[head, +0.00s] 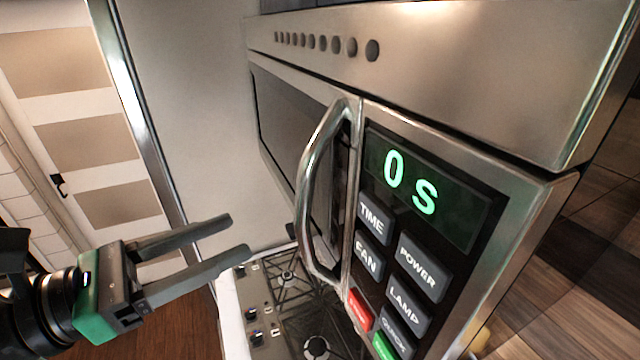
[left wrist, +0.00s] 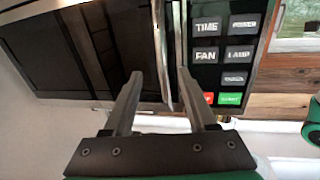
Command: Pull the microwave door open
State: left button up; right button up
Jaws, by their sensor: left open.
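The microwave (head: 460,80) is a steel unit at the right of the head view, and its door (head: 285,125) with a dark window looks shut. A curved metal handle (head: 307,190) stands upright at the door's edge, beside the button panel. My left gripper (head: 238,236) is open and empty, to the left of the handle's lower half and apart from it. In the left wrist view, the handle (left wrist: 160,50) lines up between the open fingers of my left gripper (left wrist: 159,74), beyond their tips. The door (left wrist: 40,55) fills the upper left there. My right gripper is not seen.
A button panel with a display (head: 410,180) reading "0 s" is right of the handle. A stove top (head: 290,300) with burners lies below the microwave. A pale panel (head: 200,110) stands behind my left gripper. The space between gripper and handle looks clear.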

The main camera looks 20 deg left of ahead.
aim_at(296, 212)
pick_arm(q)
jog(key=p+x, duration=0.2)
jog(key=x, duration=0.9)
jog(key=shift+d, duration=0.2)
grip_shut()
dwell(1.0)
